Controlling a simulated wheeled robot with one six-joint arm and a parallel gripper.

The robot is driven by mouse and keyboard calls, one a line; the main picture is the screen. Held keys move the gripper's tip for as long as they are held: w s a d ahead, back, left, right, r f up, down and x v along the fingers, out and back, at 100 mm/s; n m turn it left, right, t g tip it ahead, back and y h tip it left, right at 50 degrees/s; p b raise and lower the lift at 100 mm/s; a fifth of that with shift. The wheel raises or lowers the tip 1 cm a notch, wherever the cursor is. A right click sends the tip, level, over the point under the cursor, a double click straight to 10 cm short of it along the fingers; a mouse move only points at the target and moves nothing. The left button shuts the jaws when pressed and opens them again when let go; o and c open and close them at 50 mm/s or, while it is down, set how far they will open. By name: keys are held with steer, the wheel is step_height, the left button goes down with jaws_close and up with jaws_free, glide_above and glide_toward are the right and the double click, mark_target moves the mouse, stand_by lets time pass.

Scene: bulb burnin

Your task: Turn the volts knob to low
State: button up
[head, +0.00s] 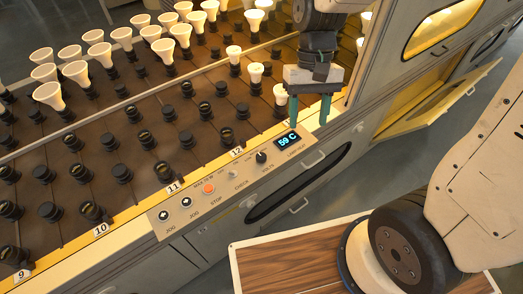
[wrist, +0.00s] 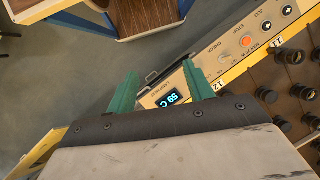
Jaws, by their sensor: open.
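The volts knob (head: 261,157) is a small black knob on the beige control panel (head: 222,196), just left of the lit display (head: 288,140) reading 59 C. Its pointer setting is too small to read. My gripper (head: 309,108) is open and empty, its two teal fingers pointing down above the panel's right end, up and to the right of the knob. In the wrist view my gripper (wrist: 160,72) spans the end of the panel, with the display (wrist: 173,98) between and below the fingertips. I cannot make out the volts knob there; the right finger covers part of the panel.
An orange stop button (head: 208,188), two jog buttons and a check control share the panel. Behind it stands a rack of black sockets, several holding white bulbs (head: 48,95). A wood-topped surface (head: 290,262) is at the front.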

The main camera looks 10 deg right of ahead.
mark_target(262, 155)
steer(key=w+a+f+m+y, duration=0.1)
steer(key=w+a+f+m, duration=0.3)
steer(key=f, duration=0.3)
steer(key=w+a+f+m, duration=0.1)
steer(key=w+a+f, duration=0.2)
steer(key=w+f, duration=0.4)
steer(key=x, duration=0.8)
steer(key=shift+s+a, duration=0.25)
steer(key=shift+s, duration=0.1)
steer(key=c, duration=1)
